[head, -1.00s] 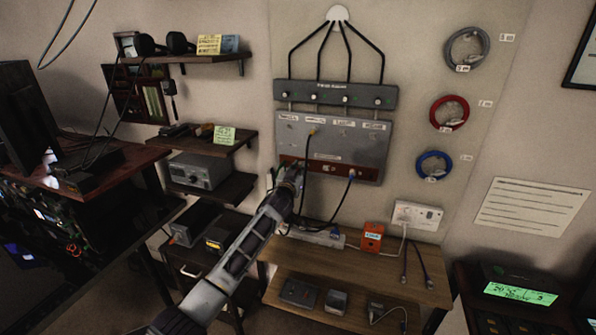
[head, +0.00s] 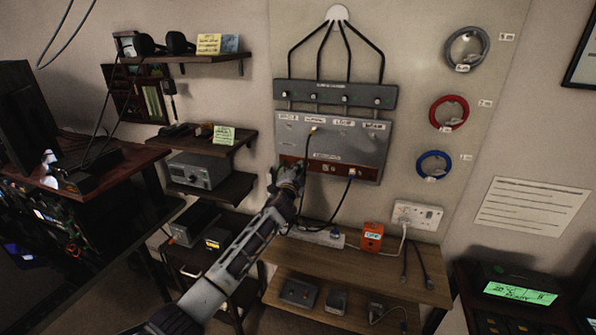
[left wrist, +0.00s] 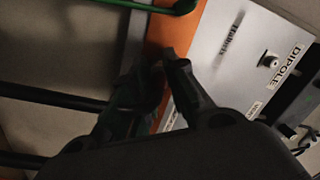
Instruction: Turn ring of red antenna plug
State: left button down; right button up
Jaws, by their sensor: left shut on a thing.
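The grey panel (head: 365,142) on the wall has labelled sockets and a red-brown strip (head: 345,172) along its bottom. My left gripper (head: 294,170) is at the left end of that strip. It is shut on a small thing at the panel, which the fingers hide. I cannot make out a red antenna plug or its ring in either view. In the left wrist view, the dark fingers (left wrist: 163,78) are in front of the orange-lit strip (left wrist: 158,36), beside the grey panel face (left wrist: 235,60) with the DIPOLE label. My right gripper is not in view.
A green cable (left wrist: 172,6) crosses the top of the left wrist view. A wooden bench (head: 345,265) stands below the panel.

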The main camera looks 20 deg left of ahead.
pick_arm(q)
jog(key=m, duration=0.3)
jog(key=shift+f+m, duration=0.15)
jog(key=shift+m, duration=0.25)
jog(key=m, duration=0.3)
jog(key=shift+m, duration=0.3)
jog(key=m, duration=0.2)
jog(key=shift+m+t+p, duration=0.3)
jog(key=shift+m+p, duration=0.05)
jog(key=shift+m, duration=0.05)
jog(key=m, duration=0.3)
jog(key=shift+m+p, duration=0.35)
jog(key=shift+m, duration=0.05)
jog(key=m+p, duration=0.1)
jog(key=m, duration=0.2)
jog(key=shift+m, duration=0.3)
jog(key=m+p, duration=0.1)
jog(key=m, duration=0.2)
jog(key=shift+m, duration=0.4)
jog(key=m+h+p, duration=0.1)
jog(key=m+p, duration=0.1)
jog(key=m, duration=0.3)
jog(key=shift+p, duration=0.35)
jog(key=shift+m+p, duration=0.4)
jog(key=shift+m, duration=0.6)
